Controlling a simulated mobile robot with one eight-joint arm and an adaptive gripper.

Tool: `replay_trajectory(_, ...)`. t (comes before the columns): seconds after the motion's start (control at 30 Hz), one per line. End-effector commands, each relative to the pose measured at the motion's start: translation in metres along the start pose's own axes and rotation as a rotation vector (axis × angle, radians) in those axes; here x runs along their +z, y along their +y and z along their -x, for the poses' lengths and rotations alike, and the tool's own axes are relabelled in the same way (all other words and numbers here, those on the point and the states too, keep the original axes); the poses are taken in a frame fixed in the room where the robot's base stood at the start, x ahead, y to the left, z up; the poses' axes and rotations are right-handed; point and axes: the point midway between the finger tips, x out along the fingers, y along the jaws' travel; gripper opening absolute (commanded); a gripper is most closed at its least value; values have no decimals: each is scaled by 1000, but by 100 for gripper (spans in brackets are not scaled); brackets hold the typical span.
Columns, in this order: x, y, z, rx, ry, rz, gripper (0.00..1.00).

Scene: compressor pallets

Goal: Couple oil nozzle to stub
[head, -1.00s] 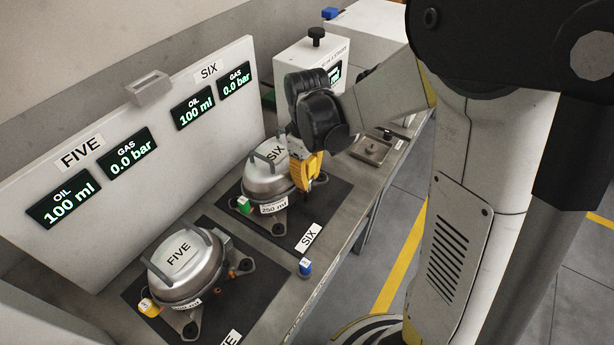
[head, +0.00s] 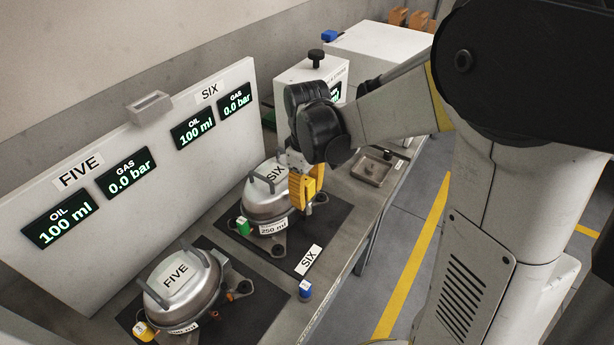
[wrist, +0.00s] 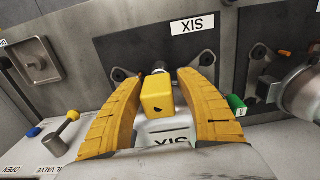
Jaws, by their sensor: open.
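A yellow block-shaped nozzle (wrist: 157,94) is between my fingers in the wrist view, with gaps on both sides. Its far end meets a short metal stub (wrist: 160,71); I cannot tell whether it is fully seated. Compressor SIX (head: 262,202) is a silver dome with a SIX label, on a dark mat. My gripper (head: 303,192) is open at its right side, and its yellow fingers also show in the wrist view (wrist: 158,78). In the head view the fingers largely hide the stub.
Compressor FIVE (head: 183,285) stands in front, with a yellow-orange fitting (head: 143,330). A green fitting (head: 243,226) is at SIX's left side. A blue-topped piece (head: 305,290) stands near the bench edge. A white display panel (head: 140,165) rises behind. A metal tray (head: 378,168) lies to the right.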

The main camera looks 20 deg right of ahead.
Motion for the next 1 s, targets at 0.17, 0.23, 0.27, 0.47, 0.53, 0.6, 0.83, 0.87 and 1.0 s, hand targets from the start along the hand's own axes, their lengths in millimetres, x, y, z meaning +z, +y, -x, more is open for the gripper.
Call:
replay_trajectory(0.17,0,0,42,0,0,0,43)
replay_trajectory(0.23,0,0,57,0,0,0,43)
replay_trajectory(0.27,0,0,62,0,0,0,43)
replay_trajectory(0.47,0,0,88,0,0,0,43)
replay_trajectory(0.53,0,0,91,0,0,0,43)
replay_trajectory(0.6,0,0,93,0,0,0,43)
replay_trajectory(0.83,0,0,93,0,0,0,43)
replay_trajectory(0.87,0,0,93,0,0,0,43)
replay_trajectory(1.0,0,0,93,1,1,-1,43)
